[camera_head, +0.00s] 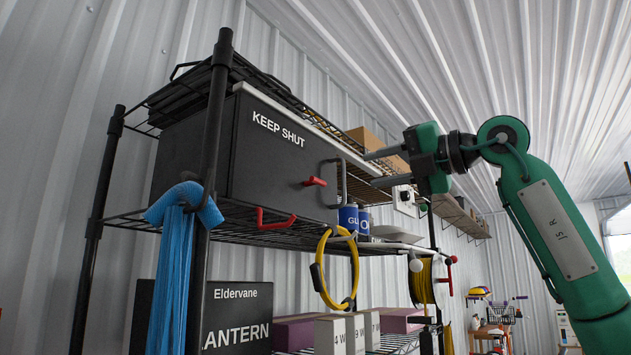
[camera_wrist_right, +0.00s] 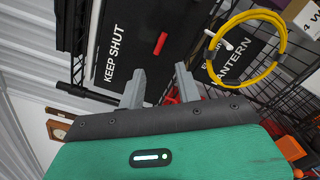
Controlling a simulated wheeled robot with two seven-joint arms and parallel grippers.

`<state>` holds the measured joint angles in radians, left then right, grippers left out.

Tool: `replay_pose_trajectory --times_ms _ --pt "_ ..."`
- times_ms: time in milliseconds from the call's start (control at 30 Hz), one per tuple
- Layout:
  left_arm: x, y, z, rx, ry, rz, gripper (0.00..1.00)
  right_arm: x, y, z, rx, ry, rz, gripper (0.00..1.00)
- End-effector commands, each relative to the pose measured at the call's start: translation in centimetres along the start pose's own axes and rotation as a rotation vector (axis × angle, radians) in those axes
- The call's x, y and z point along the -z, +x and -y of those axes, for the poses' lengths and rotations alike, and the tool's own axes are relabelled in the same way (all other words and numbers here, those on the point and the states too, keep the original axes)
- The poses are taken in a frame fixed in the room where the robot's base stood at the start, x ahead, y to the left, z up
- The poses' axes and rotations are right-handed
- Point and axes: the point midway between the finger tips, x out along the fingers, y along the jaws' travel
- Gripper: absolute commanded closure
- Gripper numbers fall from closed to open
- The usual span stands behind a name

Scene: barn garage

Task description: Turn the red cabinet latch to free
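The dark cabinet (camera_head: 275,150) marked KEEP SHUT stands on the upper rack shelf. Its red latch (camera_head: 315,182) is on the front face, near the right edge, beside a dark bar handle (camera_head: 342,182). The latch lever lies roughly level in the head view. It also shows in the right wrist view as a short red bar (camera_wrist_right: 160,43), beyond the fingertips. My right gripper (camera_head: 370,169) is open and empty, in front and to the right of the latch, apart from it. Its two spread fingers show in the right wrist view (camera_wrist_right: 160,70). My left gripper is not in view.
A red hook (camera_head: 276,220) sits below the cabinet. A blue cloth (camera_head: 183,225) hangs at the left rack post. A yellow cable coil (camera_head: 353,270) and blue cans (camera_head: 349,217) are below right. Boxes (camera_head: 335,333) fill the lower shelf. Open air lies right of the rack.

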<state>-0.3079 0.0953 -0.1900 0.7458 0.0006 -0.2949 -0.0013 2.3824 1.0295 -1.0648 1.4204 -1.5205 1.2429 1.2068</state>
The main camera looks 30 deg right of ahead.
Motion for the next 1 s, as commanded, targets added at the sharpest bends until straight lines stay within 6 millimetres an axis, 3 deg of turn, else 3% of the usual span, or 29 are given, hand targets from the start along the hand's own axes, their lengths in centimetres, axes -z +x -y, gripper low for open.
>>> replay_pose_trajectory --times_ms 100,200,500,700,1000 --pt "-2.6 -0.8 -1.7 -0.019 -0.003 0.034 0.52 -0.1 2.5 -0.2 0.004 -0.001 -0.004 0.66" --pt "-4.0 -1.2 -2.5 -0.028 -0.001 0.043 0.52 -0.1 4.7 -0.2 0.003 -0.001 -0.003 0.66" --pt "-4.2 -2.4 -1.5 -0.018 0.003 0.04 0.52 -0.1 10.3 -0.2 0.002 0.0 -0.002 0.66" --pt "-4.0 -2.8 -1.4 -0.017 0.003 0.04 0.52 0.0 12.0 0.0 0.002 0.001 -0.002 0.66" --pt "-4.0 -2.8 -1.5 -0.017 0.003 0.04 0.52 0.1 12.3 0.1 0.001 0.0 -0.001 0.66"
